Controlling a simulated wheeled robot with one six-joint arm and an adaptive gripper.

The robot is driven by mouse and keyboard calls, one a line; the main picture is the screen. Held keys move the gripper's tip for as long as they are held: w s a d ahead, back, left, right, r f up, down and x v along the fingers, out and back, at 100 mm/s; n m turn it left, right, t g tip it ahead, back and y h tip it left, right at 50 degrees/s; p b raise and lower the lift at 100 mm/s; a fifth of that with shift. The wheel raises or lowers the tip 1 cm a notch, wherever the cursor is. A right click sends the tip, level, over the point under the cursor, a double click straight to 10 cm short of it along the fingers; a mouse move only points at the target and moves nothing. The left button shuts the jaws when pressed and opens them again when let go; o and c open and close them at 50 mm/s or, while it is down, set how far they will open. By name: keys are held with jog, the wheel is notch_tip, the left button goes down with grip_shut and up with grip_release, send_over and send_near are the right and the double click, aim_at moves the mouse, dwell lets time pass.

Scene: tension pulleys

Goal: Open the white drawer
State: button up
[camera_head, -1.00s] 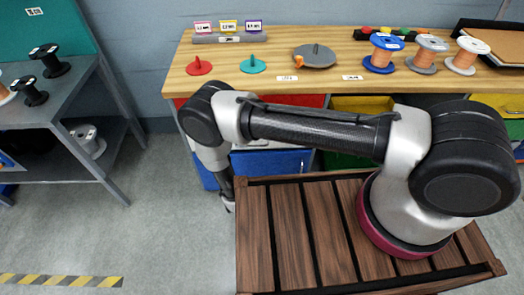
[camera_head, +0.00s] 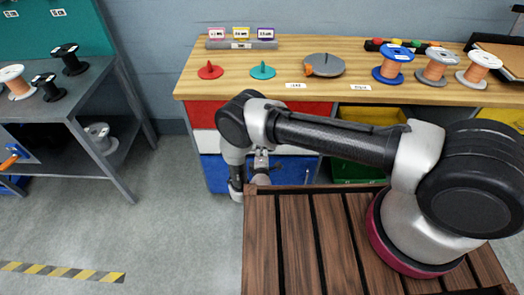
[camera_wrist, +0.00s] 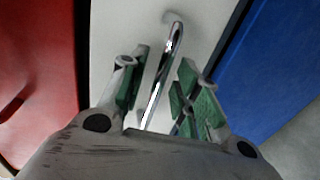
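The white drawer (camera_head: 207,142) is in the bench front, between a red drawer above and a blue drawer below. In the head view, my arm hides much of its front, and it looks flush with its neighbours. In the wrist view, the white drawer front (camera_wrist: 205,25) has a shiny curved metal handle (camera_wrist: 163,75). My gripper (camera_wrist: 165,85) is open, with its green-padded fingers on either side of the handle. Gaps show between the pads and the bar. In the head view, the gripper's fingers (camera_head: 261,165) are small and partly hidden by the wrist.
The red drawer (camera_head: 205,112) and blue drawer (camera_head: 215,172) adjoin the white one. My slatted wooden deck stands close in front of the bench. A grey shelf unit (camera_head: 75,108) with spools stands at left, with open floor between. Spools and pulleys sit on the wooden benchtop (camera_head: 205,87).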

jog(key=shift+w+f, duration=0.1)
jog(key=shift+w, duration=0.3)
grip_shut()
